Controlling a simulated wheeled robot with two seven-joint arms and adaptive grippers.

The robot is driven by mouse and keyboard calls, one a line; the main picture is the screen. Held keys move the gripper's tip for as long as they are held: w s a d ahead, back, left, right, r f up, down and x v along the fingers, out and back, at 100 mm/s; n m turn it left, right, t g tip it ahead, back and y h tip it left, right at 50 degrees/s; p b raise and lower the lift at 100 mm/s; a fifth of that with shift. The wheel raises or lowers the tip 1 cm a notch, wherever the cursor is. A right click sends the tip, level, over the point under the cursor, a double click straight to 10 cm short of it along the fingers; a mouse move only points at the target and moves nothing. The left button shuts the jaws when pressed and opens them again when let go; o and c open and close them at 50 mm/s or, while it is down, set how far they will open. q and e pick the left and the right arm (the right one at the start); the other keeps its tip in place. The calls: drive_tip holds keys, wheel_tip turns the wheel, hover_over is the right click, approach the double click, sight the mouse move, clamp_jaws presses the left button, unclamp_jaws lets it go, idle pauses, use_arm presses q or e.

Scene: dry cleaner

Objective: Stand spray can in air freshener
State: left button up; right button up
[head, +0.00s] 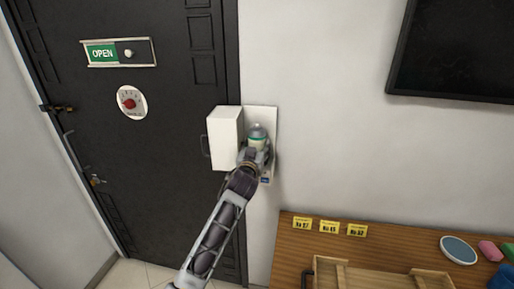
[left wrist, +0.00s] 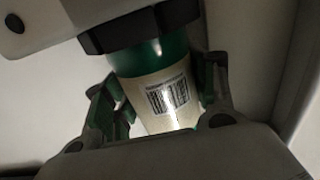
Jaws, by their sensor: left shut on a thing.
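The spray can (head: 257,133) is green and cream with a grey top. It stands about upright in front of the air freshener's white back plate (head: 268,116) on the wall. The air freshener's white cover (head: 224,138) is swung open to the left. My left gripper (head: 256,156) is shut on the can from below and in front. In the left wrist view the can (left wrist: 160,88) shows a barcode, between the two fingers (left wrist: 158,100), with a dark ring above it. Whether the can touches the holder is hidden. My right gripper is not in view.
A black door (head: 165,60) with an OPEN sign (head: 102,53) and a round dial (head: 131,102) is at the left. A wooden counter (head: 400,243) at lower right holds yellow number tags (head: 329,227), a wooden tray (head: 380,276) and a blue oval dish (head: 458,250). A dark screen (head: 455,50) hangs upper right.

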sight(256, 131)
use_arm(q)
drive_tip(key=o, duration=1.2)
drive_tip(key=shift+o, duration=0.2)
drive_tip(key=shift+r, duration=0.1)
drive_tip(key=shift+r+p, duration=2.8)
drive_tip(key=shift+r, duration=0.65)
